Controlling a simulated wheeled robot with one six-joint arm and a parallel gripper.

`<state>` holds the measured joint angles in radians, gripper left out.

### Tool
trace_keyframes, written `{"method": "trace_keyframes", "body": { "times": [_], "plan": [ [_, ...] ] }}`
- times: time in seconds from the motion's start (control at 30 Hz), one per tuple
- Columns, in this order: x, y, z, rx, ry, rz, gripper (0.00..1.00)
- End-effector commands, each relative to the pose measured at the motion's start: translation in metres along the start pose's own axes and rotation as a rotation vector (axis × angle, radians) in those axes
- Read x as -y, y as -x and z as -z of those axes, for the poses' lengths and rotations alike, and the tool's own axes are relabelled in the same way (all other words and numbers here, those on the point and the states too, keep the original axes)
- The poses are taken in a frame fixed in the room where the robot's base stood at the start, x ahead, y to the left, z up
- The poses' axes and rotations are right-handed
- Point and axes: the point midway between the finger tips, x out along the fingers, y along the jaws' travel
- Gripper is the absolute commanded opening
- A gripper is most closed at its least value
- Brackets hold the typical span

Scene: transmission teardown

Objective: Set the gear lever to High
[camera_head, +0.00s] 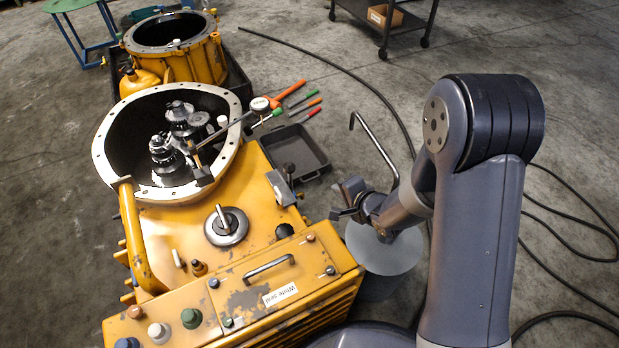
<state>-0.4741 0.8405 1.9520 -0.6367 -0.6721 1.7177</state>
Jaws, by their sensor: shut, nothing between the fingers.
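The yellow transmission housing (185,235) fills the lower left of the view. A grey bracket plate (280,188) sits on its right side, with a short lever with a dark knob (289,169) at it. A round steel disc with an upright handle (226,224) is on the housing top. No High or Low marking is readable, so I cannot tell which is the gear lever or its setting. My gripper (345,203) is right of the housing, shut and empty, apart from both levers.
A bucket-like grey container (384,250) stands below my gripper. A bent metal rod (375,135) rises behind it. A dark tray (292,150) and coloured-handled tools (285,98) lie beyond the bracket. Cables (575,255) cross the floor at right.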

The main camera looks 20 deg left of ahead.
Motion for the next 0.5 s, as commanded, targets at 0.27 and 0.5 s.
{"method": "trace_keyframes", "body": {
  "times": [0.27,0.5],
  "plan": [
    [0.001,-0.029,-0.029,0.095,-0.041,0.081,0.00],
    [0.002,-0.066,-0.033,0.097,-0.039,0.083,0.00]
  ]
}}
